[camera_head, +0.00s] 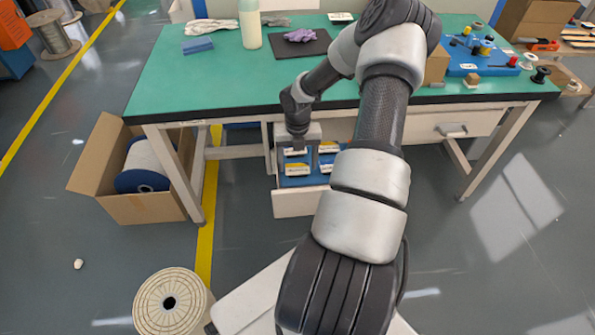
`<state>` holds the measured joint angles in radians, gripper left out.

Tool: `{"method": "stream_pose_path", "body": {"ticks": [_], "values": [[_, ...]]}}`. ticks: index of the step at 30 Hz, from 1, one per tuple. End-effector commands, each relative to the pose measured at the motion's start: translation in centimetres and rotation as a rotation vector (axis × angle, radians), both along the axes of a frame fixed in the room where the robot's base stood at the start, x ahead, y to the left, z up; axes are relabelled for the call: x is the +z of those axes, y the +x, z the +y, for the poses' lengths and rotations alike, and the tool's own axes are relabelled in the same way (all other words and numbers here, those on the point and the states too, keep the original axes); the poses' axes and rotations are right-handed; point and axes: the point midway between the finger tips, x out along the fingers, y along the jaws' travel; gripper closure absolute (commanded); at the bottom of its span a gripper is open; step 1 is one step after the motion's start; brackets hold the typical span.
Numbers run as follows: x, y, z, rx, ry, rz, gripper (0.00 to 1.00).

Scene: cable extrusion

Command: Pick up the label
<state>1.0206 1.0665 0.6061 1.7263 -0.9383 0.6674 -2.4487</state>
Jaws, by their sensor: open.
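My gripper (294,160) points down into the open drawer (295,204) under the green table. Its fingers are apart. Several small white pieces with yellow and dark markings lie on the drawer's blue bottom; they look like labels or label packs. One label-like piece (298,170) is at the front left, low between the fingers. Another (328,147) is at the back right, beside the gripper. I cannot tell whether a finger touches any of them. My arm hides the drawer's right part.
The green table (215,85) has its front edge close behind my wrist. A bottle (250,25), purple gloves (300,35) on a dark mat and a blue tray (480,60) stand on it. A cardboard box (140,207) with a spool is on the floor left; another spool (168,302) is in front.

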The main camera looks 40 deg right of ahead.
Motion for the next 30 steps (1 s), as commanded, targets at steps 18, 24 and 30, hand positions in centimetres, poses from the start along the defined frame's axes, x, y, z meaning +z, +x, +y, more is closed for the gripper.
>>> {"method": "stream_pose_path", "body": {"ticks": [18,24,30], "values": [[-0.26,0.06,0.02,0.000,0.000,-0.001,0.30],[-0.39,0.06,0.00,0.000,0.000,-0.001,0.30],[-0.39,0.05,0.00,0.000,-0.001,-0.001,0.40]]}}
